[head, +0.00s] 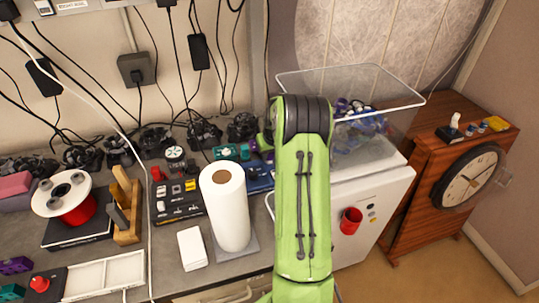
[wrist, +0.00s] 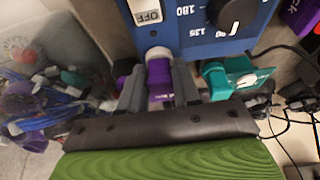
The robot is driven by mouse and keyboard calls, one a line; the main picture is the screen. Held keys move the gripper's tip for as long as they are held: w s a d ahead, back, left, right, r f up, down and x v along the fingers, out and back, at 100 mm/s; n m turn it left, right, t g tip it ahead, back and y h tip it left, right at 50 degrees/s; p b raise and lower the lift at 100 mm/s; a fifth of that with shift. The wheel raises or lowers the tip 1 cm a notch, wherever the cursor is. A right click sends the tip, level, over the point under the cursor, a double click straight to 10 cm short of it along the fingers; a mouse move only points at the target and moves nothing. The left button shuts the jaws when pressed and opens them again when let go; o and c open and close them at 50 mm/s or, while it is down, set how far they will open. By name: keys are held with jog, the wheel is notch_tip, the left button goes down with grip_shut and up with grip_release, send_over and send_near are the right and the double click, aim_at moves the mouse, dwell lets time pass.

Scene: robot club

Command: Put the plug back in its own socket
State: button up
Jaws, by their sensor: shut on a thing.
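In the wrist view my gripper (wrist: 160,92) is shut on a purple plug (wrist: 159,76), with one grey finger on each side of it. The plug's pale end points at the lower edge of a blue-fronted device (wrist: 215,28), which has an OFF switch and a numbered dial. I cannot tell whether that end touches or enters a socket. A teal plug (wrist: 237,76) sits just right of my gripper, beside the blue panel.
A clear bin (wrist: 35,85) of mixed parts stands close on the left in the wrist view. Black cables (wrist: 290,90) lie at the right. In the head view a paper roll (head: 228,210) and a black control box (head: 178,200) crowd the bench left of my arm.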

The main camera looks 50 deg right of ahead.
jog(key=o, duration=0.3)
grip_shut()
jog(key=shift+r, duration=0.15)
jog(key=shift+r+p, duration=0.75)
jog(key=shift+r, duration=0.25)
jog(key=shift+r+p, duration=1.1)
jog(key=shift+r, duration=0.65)
